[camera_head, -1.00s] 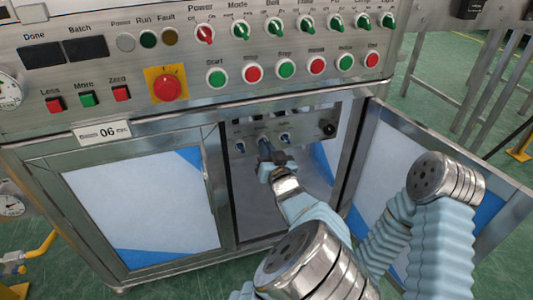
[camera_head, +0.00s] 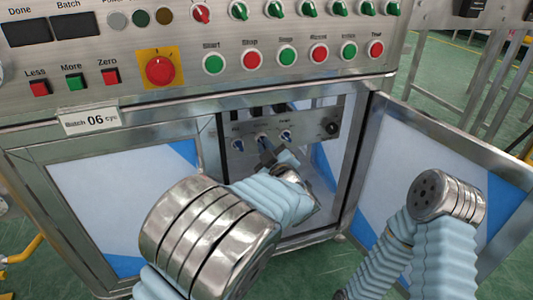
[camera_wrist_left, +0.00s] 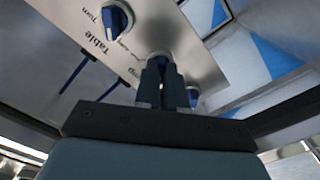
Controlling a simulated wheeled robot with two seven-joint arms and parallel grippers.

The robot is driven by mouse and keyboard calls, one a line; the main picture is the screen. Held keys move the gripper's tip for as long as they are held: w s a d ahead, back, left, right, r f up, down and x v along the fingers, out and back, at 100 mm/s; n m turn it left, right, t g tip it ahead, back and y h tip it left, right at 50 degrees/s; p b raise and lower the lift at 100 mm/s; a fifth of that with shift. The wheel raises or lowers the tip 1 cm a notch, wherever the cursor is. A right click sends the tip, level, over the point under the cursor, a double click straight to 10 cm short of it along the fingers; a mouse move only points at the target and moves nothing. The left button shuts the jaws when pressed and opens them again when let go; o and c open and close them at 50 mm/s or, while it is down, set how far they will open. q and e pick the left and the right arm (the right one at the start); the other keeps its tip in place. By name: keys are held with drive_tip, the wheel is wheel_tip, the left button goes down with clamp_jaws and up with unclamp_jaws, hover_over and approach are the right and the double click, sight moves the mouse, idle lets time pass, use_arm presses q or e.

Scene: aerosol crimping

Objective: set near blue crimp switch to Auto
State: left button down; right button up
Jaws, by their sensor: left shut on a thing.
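A small metal panel inside the open cabinet carries a row of three blue switches. In the left wrist view, the middle switch (camera_wrist_left: 159,56), by a partly hidden label ending in "mp", is between the dark fingers of my left gripper (camera_wrist_left: 162,72). The fingers are shut on it and cover most of it, so its setting cannot be read. In the head view the same gripper (camera_head: 268,150) reaches the panel (camera_head: 308,124) at the middle switch. The "Table" switch (camera_wrist_left: 117,17) and another blue switch (camera_wrist_left: 193,95) stand on either side. My right gripper is out of view.
The cabinet's right door (camera_head: 436,150) stands open, with my other arm in front of it. The left door (camera_head: 125,200) is shut. Above is the main console with a red emergency button (camera_head: 160,71), coloured push buttons and green switches.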

use_arm(q)
drive_tip(key=shift+f+n, duration=0.15)
drive_tip(key=shift+n, duration=0.45)
drive_tip(key=shift+b, duration=0.3)
drive_tip(key=c, duration=1.2)
unclamp_jaws()
drive_tip(key=p+v, duration=0.2)
drive_tip(key=v, duration=1.2)
